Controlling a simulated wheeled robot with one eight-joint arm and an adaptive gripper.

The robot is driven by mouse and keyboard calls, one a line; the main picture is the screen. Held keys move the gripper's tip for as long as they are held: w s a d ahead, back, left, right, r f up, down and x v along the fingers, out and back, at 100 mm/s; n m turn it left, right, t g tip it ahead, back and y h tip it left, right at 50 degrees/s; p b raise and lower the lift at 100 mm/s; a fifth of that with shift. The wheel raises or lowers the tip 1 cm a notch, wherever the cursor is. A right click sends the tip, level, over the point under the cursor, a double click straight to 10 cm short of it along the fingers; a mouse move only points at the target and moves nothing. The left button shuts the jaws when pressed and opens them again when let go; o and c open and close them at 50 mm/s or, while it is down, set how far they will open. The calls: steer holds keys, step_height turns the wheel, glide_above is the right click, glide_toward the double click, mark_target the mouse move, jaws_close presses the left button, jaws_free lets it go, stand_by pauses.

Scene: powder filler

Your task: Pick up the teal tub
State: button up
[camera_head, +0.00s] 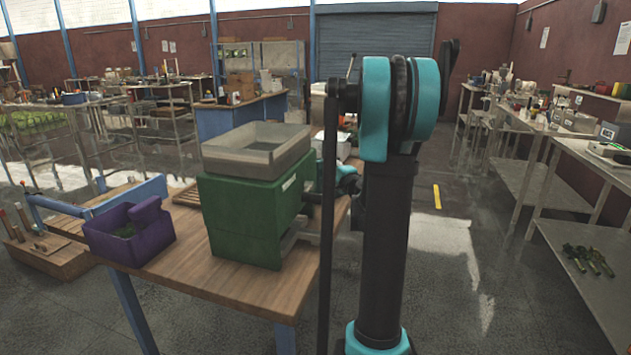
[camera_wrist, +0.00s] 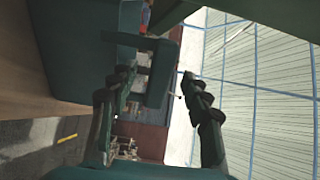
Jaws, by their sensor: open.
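The teal tub (camera_wrist: 75,55) shows dark in the wrist view, on the left, standing on a wooden surface. A flat upright tab (camera_wrist: 157,72), apparently its handle, is joined to it by a short bar. My gripper (camera_wrist: 158,88) is open, one finger on each side of the tab in the picture. I cannot tell whether either finger touches it or how deep the tab sits between them. In the head view I cannot make out the tub; the green machine and my arm cover the area behind them.
A green machine (camera_head: 245,222) with a grey open tray (camera_head: 255,165) on top stands on the wooden table (camera_head: 215,280). A purple tub (camera_head: 115,240) with a raised handle stands left of it. Metal shelving (camera_head: 525,190) lines the right; the floor between is clear.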

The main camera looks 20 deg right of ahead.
mark_target(327, 164)
steer(key=w, duration=0.4)
steer(key=shift+a, duration=0.15)
jaws_close()
